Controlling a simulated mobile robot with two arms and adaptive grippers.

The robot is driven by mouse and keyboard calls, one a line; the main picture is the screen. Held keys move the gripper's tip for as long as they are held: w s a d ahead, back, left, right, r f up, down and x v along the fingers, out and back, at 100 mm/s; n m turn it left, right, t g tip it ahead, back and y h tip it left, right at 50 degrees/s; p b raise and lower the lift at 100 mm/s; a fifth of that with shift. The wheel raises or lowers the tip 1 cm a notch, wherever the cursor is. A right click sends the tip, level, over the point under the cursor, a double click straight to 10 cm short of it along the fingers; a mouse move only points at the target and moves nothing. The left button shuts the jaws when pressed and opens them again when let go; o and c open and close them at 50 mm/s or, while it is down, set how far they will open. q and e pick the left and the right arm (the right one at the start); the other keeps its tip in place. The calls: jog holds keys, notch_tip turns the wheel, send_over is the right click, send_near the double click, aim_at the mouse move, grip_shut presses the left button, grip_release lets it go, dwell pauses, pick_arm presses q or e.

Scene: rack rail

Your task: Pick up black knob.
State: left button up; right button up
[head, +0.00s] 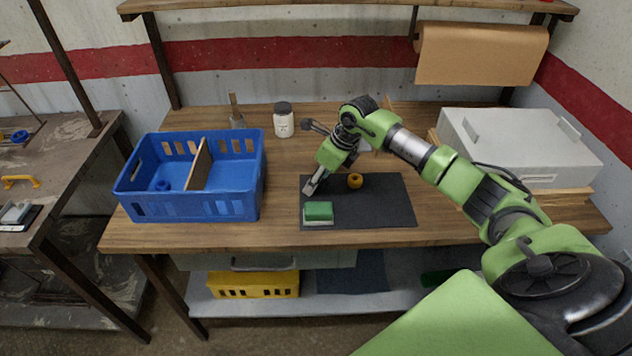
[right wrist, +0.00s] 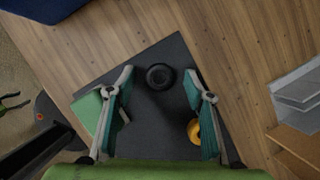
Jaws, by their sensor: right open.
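The black knob (right wrist: 159,77) is a round dark piece with a recessed centre on the dark mat (right wrist: 152,58). In the right wrist view it lies between the tips of my open right gripper (right wrist: 159,73), with clear gaps on both sides. In the head view my right gripper (head: 309,190) points down over the left part of the mat (head: 390,205); I cannot make out the black knob there. A yellow knob (head: 355,181) sits right of the gripper, and a green-and-white block (head: 318,211) sits in front of it. My left gripper is not in view.
A blue crate (head: 205,207) with a divider holds a blue knob (head: 162,185) at left. A white jar (head: 284,122) stands behind the mat. A grey-white case (head: 515,140) is at right. Wood in front of the crate and mat is clear.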

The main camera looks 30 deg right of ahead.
jog(key=shift+w+a+f, duration=0.1)
jog(key=shift+w+f, duration=0.1)
jog(key=shift+f, duration=0.2)
jog(key=shift+s, duration=0.1)
jog(key=c, duration=1.2)
jog(key=shift+r, duration=0.15)
